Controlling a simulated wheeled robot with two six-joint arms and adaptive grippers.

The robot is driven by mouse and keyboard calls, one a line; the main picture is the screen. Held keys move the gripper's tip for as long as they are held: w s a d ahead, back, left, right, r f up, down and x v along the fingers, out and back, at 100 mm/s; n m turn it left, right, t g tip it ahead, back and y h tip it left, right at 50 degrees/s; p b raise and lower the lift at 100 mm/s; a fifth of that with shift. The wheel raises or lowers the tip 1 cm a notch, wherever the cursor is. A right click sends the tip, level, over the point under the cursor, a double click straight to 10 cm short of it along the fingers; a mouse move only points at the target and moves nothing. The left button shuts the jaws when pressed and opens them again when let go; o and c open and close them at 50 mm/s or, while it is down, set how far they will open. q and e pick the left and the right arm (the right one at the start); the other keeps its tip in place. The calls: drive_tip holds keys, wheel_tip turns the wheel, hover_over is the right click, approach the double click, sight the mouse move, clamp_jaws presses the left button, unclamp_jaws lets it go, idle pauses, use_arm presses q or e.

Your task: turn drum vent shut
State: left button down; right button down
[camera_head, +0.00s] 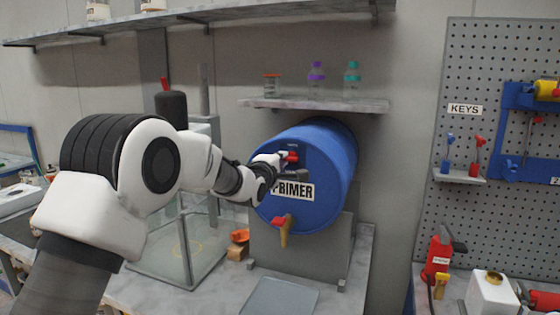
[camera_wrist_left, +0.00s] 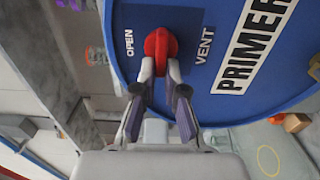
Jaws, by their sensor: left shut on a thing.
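The blue drum (camera_head: 335,165) lies on its side on a grey stand, with a "PRIMER" label on its front face. The red vent knob (camera_head: 292,157) is on the upper part of that face. In the left wrist view the vent knob (camera_wrist_left: 160,46) sits between the words "OPEN" and "VENT". My left gripper (camera_head: 280,162) is at the drum's face, and in the wrist view its fingers (camera_wrist_left: 161,75) are shut on the vent knob from both sides. My right gripper is not in view.
A red-handled tap (camera_head: 282,224) juts from the drum's lower front. A grey tray (camera_head: 280,297) lies below it on the bench. A shelf (camera_head: 315,104) with small bottles is above the drum. A clear glass case (camera_head: 165,255) stands left, under my arm.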

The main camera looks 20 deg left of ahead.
use_arm(q)
drive_tip(key=c, duration=1.2)
unclamp_jaws()
drive_tip(key=shift+r, duration=0.15)
drive_tip(key=shift+c, duration=0.2)
drive_tip(key=shift+w+d, duration=0.15)
drive_tip(key=shift+w, duration=0.05)
drive_tip(key=shift+f, duration=0.2)
drive_tip(key=s, duration=1.2)
drive_tip(key=shift+a, duration=0.2)
drive_tip(key=shift+w, duration=0.1)
